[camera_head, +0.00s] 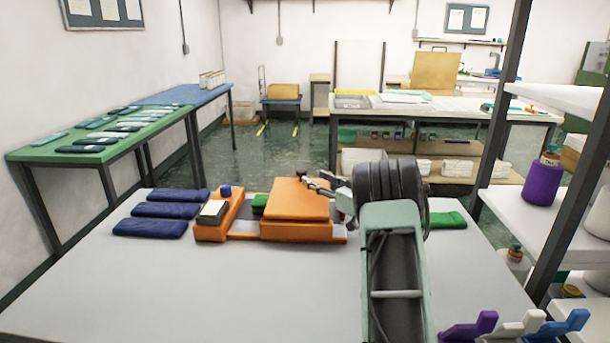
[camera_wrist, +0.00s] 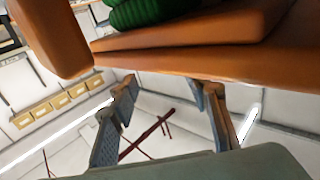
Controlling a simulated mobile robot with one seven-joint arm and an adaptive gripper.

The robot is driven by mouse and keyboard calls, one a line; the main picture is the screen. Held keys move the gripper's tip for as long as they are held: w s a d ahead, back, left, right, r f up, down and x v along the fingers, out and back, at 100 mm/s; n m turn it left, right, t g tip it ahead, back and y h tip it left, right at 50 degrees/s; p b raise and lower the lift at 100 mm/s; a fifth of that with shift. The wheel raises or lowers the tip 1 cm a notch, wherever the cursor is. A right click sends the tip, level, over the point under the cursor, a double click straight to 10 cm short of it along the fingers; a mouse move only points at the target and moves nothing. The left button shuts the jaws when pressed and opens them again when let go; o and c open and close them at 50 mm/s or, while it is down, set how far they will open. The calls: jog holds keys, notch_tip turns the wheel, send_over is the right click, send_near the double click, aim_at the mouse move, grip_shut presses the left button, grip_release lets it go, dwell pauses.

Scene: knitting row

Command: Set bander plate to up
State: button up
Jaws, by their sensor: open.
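The bander is an orange machine on the grey table in the head view. Its orange plate (camera_head: 297,200) lies over the machine's right part, close to level, with an orange block at its left. Part of a green item (camera_head: 259,203) shows at the plate's left edge. In the wrist view the plate (camera_wrist: 225,62) spans the upper right and green ribbed fabric (camera_wrist: 140,10) shows at the top. My gripper (camera_head: 317,185) is at the plate's far right edge. In the wrist view my gripper's fingers (camera_wrist: 165,88) are apart and empty, tips close to the plate's edge; contact cannot be told.
Several dark blue folded knits (camera_head: 155,212) lie left of the bander. A green folded knit (camera_head: 445,220) lies right of my arm. A shelf rack with a purple cone (camera_head: 542,182) stands at the right. The table's front left is clear.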

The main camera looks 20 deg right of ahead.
aim_at(305, 174)
jog(key=x, duration=0.6)
jog(key=shift+w, duration=0.1)
grip_shut()
